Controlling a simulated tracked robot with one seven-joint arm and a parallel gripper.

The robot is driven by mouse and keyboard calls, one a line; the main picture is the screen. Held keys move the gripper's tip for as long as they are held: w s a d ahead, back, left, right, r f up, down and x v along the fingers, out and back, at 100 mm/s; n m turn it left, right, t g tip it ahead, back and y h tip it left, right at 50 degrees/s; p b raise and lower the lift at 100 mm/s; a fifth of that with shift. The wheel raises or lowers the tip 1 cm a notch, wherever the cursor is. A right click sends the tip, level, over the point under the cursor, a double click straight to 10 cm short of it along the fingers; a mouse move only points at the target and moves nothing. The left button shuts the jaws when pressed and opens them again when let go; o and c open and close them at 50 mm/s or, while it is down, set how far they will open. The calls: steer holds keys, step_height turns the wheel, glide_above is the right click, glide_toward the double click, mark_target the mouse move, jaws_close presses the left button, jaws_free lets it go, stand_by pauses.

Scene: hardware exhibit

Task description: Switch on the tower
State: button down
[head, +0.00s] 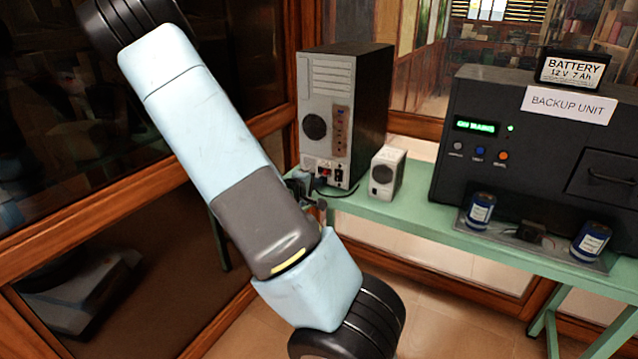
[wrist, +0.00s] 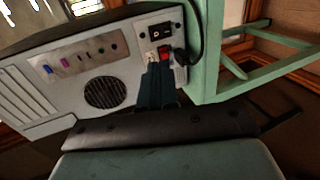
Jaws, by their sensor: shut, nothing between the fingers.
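The tower (head: 372,100) is a black computer case standing on the green bench, its light grey rear panel facing me. At the bottom of that panel are a red switch (head: 323,171) and a black power socket. The red switch also shows in the wrist view (wrist: 165,52), right at the tips of my gripper. My gripper (head: 312,187) is at the tower's lower rear edge, partly hidden by my arm. In the wrist view my gripper (wrist: 160,68) is shut and empty, fingertips just at the switch area. I cannot tell whether they touch the switch, or its position.
A small white box with a round grille (head: 387,174) stands right of the tower. A black cable runs beside the socket. Further right on the green bench (head: 415,217) are the backup unit (head: 540,150), a battery (head: 572,70) and blue cans. Wood-framed glass closes the left side.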

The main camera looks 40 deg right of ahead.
steer(key=shift+s+a+r, duration=0.1)
steer(key=shift+s+a, duration=0.05)
steer(key=shift+a, duration=0.1)
stand_by(0.3)
steer(key=f, duration=0.1)
steer(key=f+y, duration=0.1)
steer(key=f, duration=0.1)
steer(key=shift+w+n, duration=0.2)
steer(key=shift+n, duration=0.1)
steer(key=shift+s+r, duration=0.1)
steer(key=shift+s+a+r+h, duration=0.1)
steer(key=shift+r+h, duration=0.05)
steer(key=shift+r, duration=0.2)
steer(key=shift+s+a+r+h, duration=0.1)
steer(key=shift+r+h, duration=0.05)
steer(key=shift+r, duration=0.2)
steer(key=shift+d, duration=0.1)
